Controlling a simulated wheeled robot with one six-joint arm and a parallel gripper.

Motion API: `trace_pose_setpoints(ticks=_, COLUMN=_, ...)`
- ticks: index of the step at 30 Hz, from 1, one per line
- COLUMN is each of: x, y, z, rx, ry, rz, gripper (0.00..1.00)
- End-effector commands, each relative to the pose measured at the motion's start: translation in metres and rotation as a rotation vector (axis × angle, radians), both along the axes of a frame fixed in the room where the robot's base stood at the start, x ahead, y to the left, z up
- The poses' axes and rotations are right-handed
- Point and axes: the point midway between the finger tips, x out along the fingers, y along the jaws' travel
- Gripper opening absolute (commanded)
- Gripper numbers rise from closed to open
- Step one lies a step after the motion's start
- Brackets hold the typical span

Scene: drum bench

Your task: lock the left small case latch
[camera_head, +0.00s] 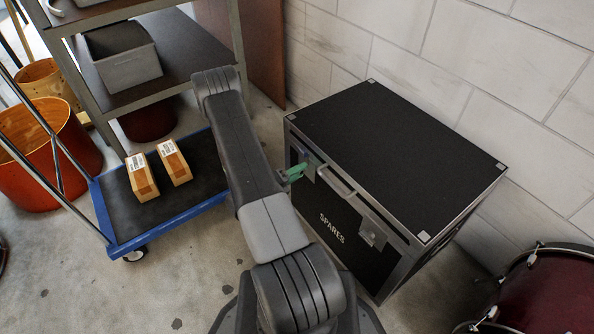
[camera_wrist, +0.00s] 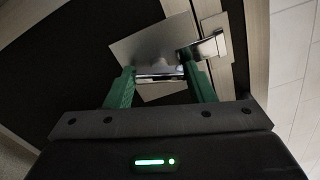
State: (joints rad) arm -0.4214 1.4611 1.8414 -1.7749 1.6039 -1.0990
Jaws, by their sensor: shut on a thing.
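The black case (camera_head: 395,150) marked SPARES stands closed on the floor against the wall. Its left latch (camera_head: 312,159) is on the front face near the upper left corner, partly hidden by my gripper. My gripper (camera_head: 298,171) has its green fingers at this latch. In the wrist view, the grey latch plate (camera_wrist: 150,40) and a shiny metal piece (camera_wrist: 207,47) lie just beyond the fingertips (camera_wrist: 159,72). The fingers are shut on a bright metal part of the latch between them. Whether the latch is engaged cannot be told.
The case's handle (camera_head: 335,182) and right latch (camera_head: 373,233) are on the same front face. A blue trolley (camera_head: 165,232) with two cardboard boxes stands left of my arm. A shelf (camera_head: 185,50) stands behind it. A red drum (camera_head: 550,295) is at the lower right.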

Motion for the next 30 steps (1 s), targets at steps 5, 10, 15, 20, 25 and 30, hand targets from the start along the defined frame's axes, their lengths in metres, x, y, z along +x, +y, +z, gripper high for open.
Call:
trace_pose_setpoints(ticks=5, x=-0.0001, y=0.0002, z=0.0004, rx=-0.074, ry=0.104, rz=0.000, gripper=0.26)
trace_pose_setpoints(ticks=10, x=0.0000, y=0.0002, z=0.0000, rx=-0.127, ry=0.176, rz=0.000, gripper=0.26)
trace_pose_setpoints(ticks=15, x=0.0000, y=0.0003, z=-0.0003, rx=-0.159, ry=0.220, rz=0.001, gripper=0.26)
trace_pose_setpoints(ticks=20, x=0.0001, y=0.0003, z=-0.0004, rx=-0.172, ry=0.238, rz=0.001, gripper=0.26)
trace_pose_setpoints(ticks=25, x=0.0001, y=0.0003, z=-0.0005, rx=-0.176, ry=0.243, rz=0.001, gripper=0.26)
trace_pose_setpoints(ticks=30, x=0.0001, y=0.0004, z=-0.0006, rx=-0.175, ry=0.242, rz=0.001, gripper=0.26)
